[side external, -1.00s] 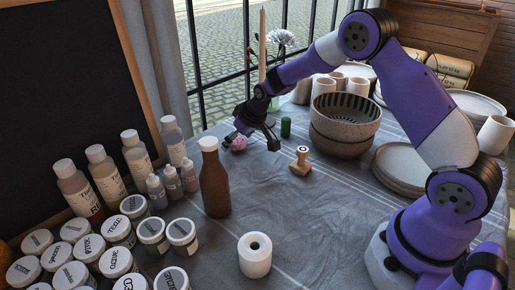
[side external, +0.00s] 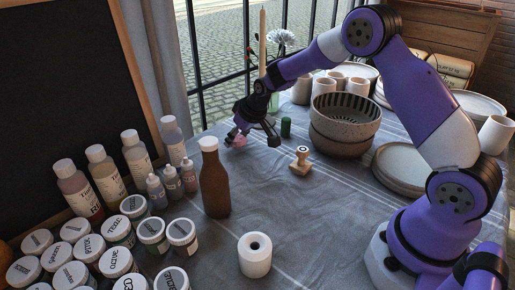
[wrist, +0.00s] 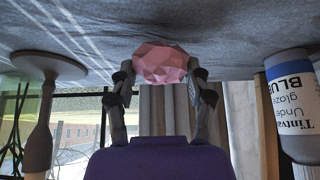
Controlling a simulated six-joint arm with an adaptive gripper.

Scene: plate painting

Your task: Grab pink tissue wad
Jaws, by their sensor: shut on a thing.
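The pink tissue wad (wrist: 162,63) is a faceted pink lump between the two fingers of my gripper (wrist: 163,76) in the wrist view. My gripper is shut on it, with a finger on each side. In the side external view, my gripper (side external: 252,138) is low over the cloth beyond the brown bottle, and the pink wad (side external: 238,141) shows at its fingers, partly covered by them. I cannot tell whether the wad touches the cloth.
A brown bottle (side external: 214,180) stands in front of my gripper. A wooden stamp (side external: 300,161), a green jar (side external: 286,127) and stacked bowls (side external: 343,122) are to the right. Small dropper bottles (side external: 172,182) stand left. A blue-labelled bottle (wrist: 291,105) is right in the wrist view.

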